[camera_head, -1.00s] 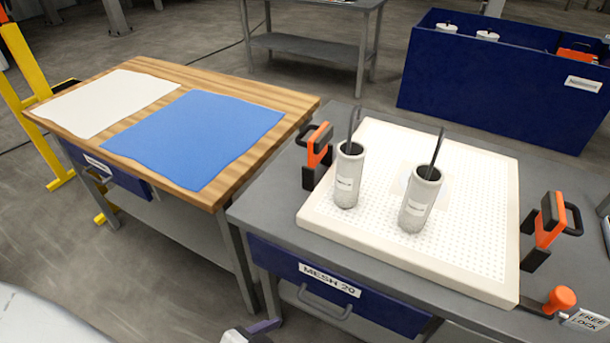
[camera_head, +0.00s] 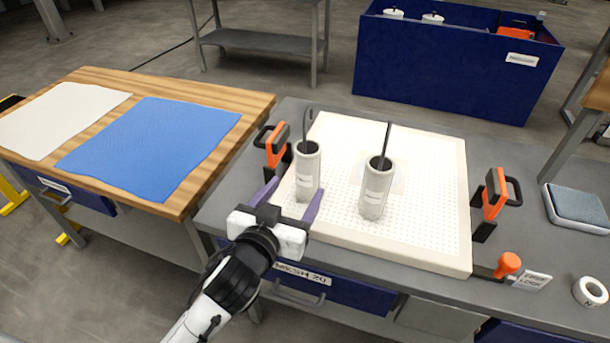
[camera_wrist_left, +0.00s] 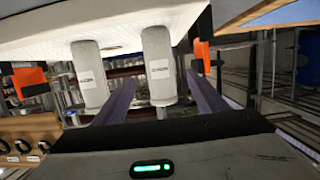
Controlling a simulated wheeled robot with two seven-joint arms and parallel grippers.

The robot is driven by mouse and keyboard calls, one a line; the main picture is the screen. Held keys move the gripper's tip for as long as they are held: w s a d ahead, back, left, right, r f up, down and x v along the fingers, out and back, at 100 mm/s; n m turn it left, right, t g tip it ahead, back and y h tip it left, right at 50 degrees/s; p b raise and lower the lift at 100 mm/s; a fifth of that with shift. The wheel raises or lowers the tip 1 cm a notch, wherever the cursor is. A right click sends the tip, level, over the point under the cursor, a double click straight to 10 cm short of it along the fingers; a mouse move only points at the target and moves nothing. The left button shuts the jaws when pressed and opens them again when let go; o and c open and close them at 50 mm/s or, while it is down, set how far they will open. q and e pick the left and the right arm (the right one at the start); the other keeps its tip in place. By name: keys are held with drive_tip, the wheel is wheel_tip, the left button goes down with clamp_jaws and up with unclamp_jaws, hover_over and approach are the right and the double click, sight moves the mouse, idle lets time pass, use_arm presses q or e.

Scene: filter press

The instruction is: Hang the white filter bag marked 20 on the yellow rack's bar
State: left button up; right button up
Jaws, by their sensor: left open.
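Two upright white-grey filter bags with dark hooked handles stand on the white perforated board, the left bag (camera_head: 307,168) and the right bag (camera_head: 375,190). Their labels are too small to read, so I cannot tell which is marked 20. My left gripper (camera_head: 298,187) is open at the board's near left edge, its purple fingers either side of the left bag's lower part. In the left wrist view one bag (camera_wrist_left: 158,68) shows between the fingers, with a gap on each side; the other bag (camera_wrist_left: 88,72) is outside them. Only yellow feet (camera_head: 12,196), likely the rack's, show; its bar is out of view.
Orange clamps (camera_head: 277,150) and (camera_head: 492,200) flank the white board (camera_head: 430,240). A wooden table (camera_head: 250,105) with white and blue cloths stands left. A blue bin (camera_head: 450,75) is behind. An orange knob (camera_head: 508,264) and a tape roll (camera_head: 590,291) are at right.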

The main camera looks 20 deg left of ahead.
sight(303, 162)
use_arm(q)
drive_tip(key=shift+b+x, duration=1.15)
drive_tip(key=shift+x, duration=3.4)
drive_tip(key=c, duration=1)
drive_tip(key=shift+r+p, duration=1.4)
drive_tip(key=shift+p, duration=0.05)
drive_tip(key=shift+r, duration=1.1)
